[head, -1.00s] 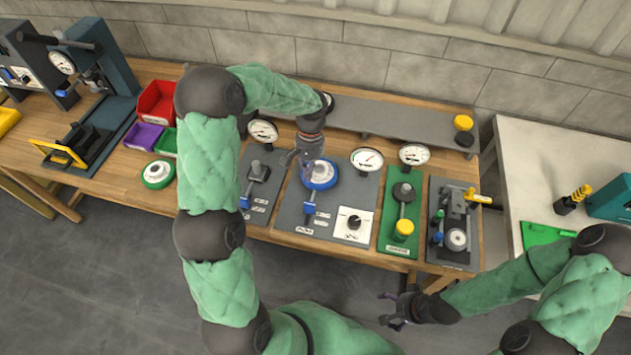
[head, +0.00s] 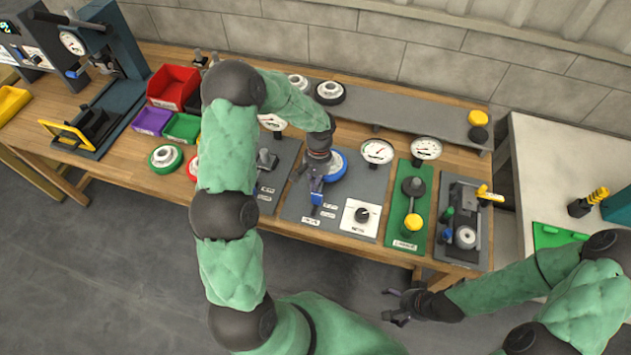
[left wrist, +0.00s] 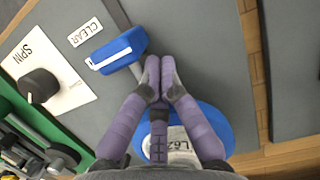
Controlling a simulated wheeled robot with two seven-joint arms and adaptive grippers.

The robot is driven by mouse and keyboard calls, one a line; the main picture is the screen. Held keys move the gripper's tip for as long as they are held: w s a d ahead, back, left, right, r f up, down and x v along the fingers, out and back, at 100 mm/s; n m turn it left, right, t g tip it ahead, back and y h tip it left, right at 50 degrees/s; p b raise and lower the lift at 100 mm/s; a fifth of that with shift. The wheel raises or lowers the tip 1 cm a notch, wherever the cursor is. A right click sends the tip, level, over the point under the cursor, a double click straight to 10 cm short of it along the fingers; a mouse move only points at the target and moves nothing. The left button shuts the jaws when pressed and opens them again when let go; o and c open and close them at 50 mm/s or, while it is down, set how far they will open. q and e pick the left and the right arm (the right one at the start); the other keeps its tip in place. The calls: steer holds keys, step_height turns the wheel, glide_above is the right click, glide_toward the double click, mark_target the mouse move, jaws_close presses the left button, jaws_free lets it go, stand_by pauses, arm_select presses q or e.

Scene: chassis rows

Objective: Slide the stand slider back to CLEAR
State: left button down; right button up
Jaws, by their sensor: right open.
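The blue stand slider (head: 317,192) sits on the grey middle panel (head: 292,207), in front of a blue-rimmed disc (head: 338,166). In the left wrist view the slider (left wrist: 118,50) lies beside a white CLEAR label (left wrist: 86,32). My left gripper (head: 315,178) is low over the panel, between slider and disc. In the left wrist view its purple fingertips (left wrist: 160,66) are together, with nothing seen between them, close beside the slider; I cannot tell whether they touch it. My right gripper (head: 396,307) is open and empty in front of the bench.
The SPIN knob (left wrist: 38,86) stands on a white plate beside the slider. A green panel (head: 408,210) with a yellow-topped lever lies to the right. Gauges (head: 377,151) stand behind the panels. A grey shelf (head: 410,126) runs along the back.

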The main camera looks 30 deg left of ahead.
mark_target(311, 205)
arm_select(q)
steer(key=shift+s+d, duration=0.25)
steer(key=shift+s, duration=0.75)
steer(key=shift+s+d, duration=0.2)
steer(key=shift+s, duration=0.75)
steer(key=p+v, duration=0.6)
steer(key=v, duration=0.4)
steer(key=shift+p, duration=0.35)
